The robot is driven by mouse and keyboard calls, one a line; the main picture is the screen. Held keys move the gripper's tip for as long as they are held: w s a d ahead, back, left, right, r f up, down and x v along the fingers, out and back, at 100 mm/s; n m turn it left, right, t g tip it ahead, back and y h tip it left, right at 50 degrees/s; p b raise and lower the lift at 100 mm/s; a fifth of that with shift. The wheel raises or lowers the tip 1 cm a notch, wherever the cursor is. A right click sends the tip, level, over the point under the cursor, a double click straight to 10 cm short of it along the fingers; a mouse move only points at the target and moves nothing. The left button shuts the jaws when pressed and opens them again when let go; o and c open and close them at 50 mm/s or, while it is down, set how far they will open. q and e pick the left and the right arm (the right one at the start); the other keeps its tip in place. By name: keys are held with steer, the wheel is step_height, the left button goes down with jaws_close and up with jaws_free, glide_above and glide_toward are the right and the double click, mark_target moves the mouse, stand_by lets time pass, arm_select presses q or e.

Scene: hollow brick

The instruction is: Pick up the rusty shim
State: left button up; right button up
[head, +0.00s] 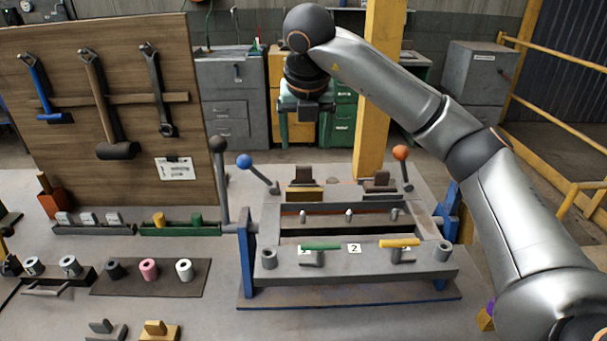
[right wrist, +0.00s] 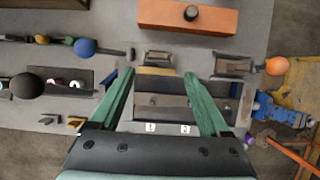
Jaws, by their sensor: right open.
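I cannot tell for sure which piece is the rusty shim. Two brown blocks stand at the back of the fixture (head: 350,263): a left block (head: 303,174) behind an ochre piece (head: 304,193), and a right block (head: 382,178). A thin rust-coloured strip (head: 325,212) also shows behind the small pegs. My right gripper (head: 304,138) points down above and behind the fixture. In the right wrist view its green fingers (right wrist: 160,75) are wide apart with nothing between them. The ochre piece (right wrist: 157,71) lies beyond the fingertips. My left gripper is not in view.
Levers with a blue ball (head: 244,161) and an orange ball (head: 400,153) rise beside the fixture. A tool board (head: 120,60) stands at the left. An orange-brown slab (right wrist: 188,17) with a dark knob shows beyond the fixture. A yellow post (head: 380,90) stands behind.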

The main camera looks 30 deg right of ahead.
mark_target(304, 166)
steer(key=p+x, duration=0.1)
steer(key=x, duration=0.8)
steer(key=shift+w+a, duration=0.1)
steer(key=shift+c, duration=0.3)
jaws_close()
